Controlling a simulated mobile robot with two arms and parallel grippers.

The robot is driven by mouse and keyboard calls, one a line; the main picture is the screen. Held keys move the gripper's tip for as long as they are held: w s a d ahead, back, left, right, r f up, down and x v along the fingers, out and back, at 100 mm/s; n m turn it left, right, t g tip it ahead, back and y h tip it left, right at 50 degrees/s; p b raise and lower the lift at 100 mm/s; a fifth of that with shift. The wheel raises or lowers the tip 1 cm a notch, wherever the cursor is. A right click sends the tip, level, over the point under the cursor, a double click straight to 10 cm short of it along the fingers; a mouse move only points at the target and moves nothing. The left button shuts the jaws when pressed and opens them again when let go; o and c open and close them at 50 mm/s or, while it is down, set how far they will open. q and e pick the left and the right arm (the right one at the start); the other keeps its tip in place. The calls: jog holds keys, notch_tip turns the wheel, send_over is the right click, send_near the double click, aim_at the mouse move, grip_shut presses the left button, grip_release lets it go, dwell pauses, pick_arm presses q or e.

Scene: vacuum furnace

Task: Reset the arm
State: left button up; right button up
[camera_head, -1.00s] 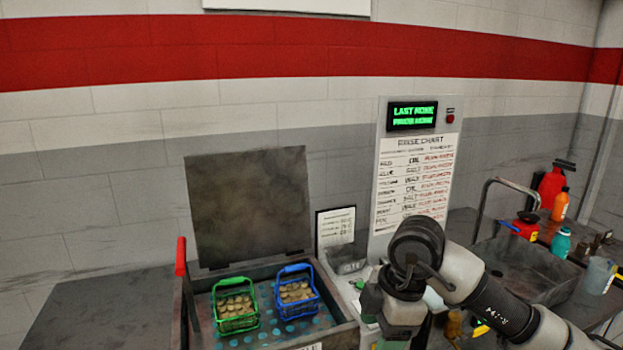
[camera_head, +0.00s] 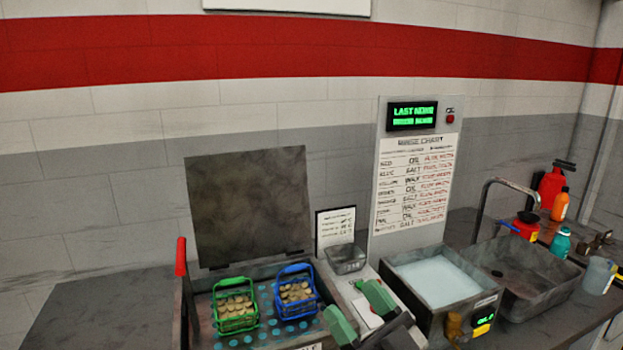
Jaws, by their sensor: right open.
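My right gripper (camera_head: 355,306) is at the bottom centre of the head view, with its two green fingers spread apart and nothing between them. It is just right of the open chamber (camera_head: 335,302), over the pale strip of bench between the chamber and the bath. My right arm shows only in part at the bottom edge. My left gripper is not in view. A green basket (camera_head: 236,322) and a blue basket (camera_head: 297,309), each with several tan round pieces, stand in the chamber, apart from the gripper.
The chamber's dark lid (camera_head: 250,205) stands open. A bath of pale liquid (camera_head: 440,280), a sink (camera_head: 525,275) and several bottles (camera_head: 560,205) are to the right. A small grey cup (camera_head: 346,259) stands near a chart panel (camera_head: 415,180). The left bench is clear.

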jog(key=s+d+f+m+g+h, duration=0.3)
jog(key=d+f+m+h, duration=0.2)
jog(key=d+f+h, duration=0.45)
jog(key=s+d+f+m+g+h, duration=0.4)
jog(key=f+h, duration=0.3)
jog(key=f, duration=0.5)
jog(key=s+f+n+g, duration=0.1)
jog(key=s+f+g, duration=0.8)
jog(key=s, duration=0.6)
notch_tip(320, 180, down, 26)
jog(key=s+d+f+g, duration=0.1)
jog(key=s+d+f, duration=0.1)
jog(key=s+f, duration=0.6)
jog(key=s+d+f, duration=0.1)
jog(key=s+f, duration=0.7)
jog(key=shift+s+d+n+g, duration=0.2)
jog(key=shift+d+n+g, duration=0.15)
jog(key=shift+n+g, duration=0.05)
